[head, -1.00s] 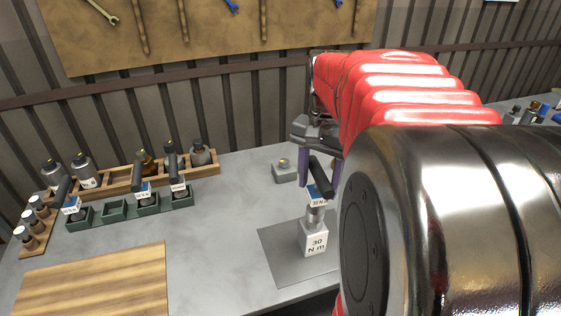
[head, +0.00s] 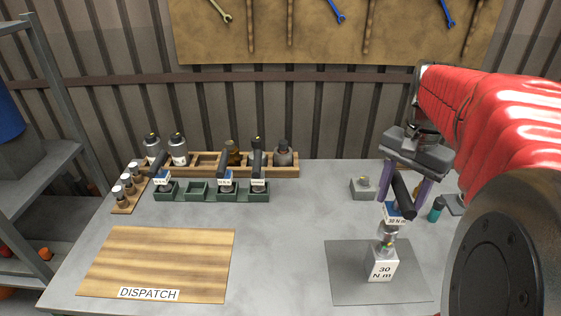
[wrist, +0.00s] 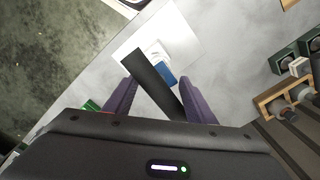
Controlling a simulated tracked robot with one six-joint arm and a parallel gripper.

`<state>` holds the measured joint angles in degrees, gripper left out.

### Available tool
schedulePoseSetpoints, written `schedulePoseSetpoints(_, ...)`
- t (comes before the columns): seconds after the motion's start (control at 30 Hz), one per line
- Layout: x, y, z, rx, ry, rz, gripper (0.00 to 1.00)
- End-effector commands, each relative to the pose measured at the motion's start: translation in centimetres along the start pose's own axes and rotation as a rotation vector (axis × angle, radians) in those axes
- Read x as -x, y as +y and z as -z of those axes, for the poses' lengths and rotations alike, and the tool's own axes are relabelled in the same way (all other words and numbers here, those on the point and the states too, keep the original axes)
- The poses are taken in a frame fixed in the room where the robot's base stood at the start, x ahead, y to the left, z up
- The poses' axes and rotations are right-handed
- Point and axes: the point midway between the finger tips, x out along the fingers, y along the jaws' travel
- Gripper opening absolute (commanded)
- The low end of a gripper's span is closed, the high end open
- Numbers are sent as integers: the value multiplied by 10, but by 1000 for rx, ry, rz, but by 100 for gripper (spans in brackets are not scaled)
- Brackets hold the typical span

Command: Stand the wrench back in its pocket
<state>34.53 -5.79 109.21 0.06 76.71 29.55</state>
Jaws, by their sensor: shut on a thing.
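The wrench has a black handle (head: 402,196), a blue-and-white 30 N m label (head: 397,213) and a metal lower end (head: 387,235). It stands nearly upright, slightly tilted, over the pale 30 N m block (head: 382,265); I cannot tell whether they touch. My gripper (head: 406,192) is shut on the wrench near the handle. In the wrist view, my purple fingers (wrist: 157,98) lie either side of the black handle (wrist: 152,78). The green rack (head: 197,197) at the left holds several similar wrenches; its second pocket from the left looks empty.
A wooden rack (head: 208,171) with bottles stands behind the green rack. The DISPATCH board (head: 160,258) lies at front left, and a grey mat (head: 340,285) is under the block. A small grey block (head: 363,188) and a teal bottle (head: 436,209) stand near my gripper. The middle of the bench is clear.

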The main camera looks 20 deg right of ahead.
Motion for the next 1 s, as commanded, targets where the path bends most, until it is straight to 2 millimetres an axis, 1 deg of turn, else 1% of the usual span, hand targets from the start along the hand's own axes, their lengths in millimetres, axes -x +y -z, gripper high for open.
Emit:
schedulePoseSetpoints(0.17,-6,-41,3,143,-1,-1,14)
schedulePoseSetpoints(0.27,-12,-73,2,255,-1,-1,14)
schedulePoseSetpoints(0.3,-15,-87,1,303,-1,-1,14)
schedulePoseSetpoints(0.47,-28,-142,-8,492,-1,-2,14)
schedulePoseSetpoints(0.6,-40,-191,-23,657,0,-2,14)
schedulePoseSetpoints(0.67,-47,-211,-32,727,-1,-2,14)
schedulePoseSetpoints(0.8,-62,-258,-55,892,0,-2,14)
schedulePoseSetpoints(0.9,-72,-286,-73,993,0,-3,14)
schedulePoseSetpoints(1.0,-80,-306,-87,1066,0,-3,14)
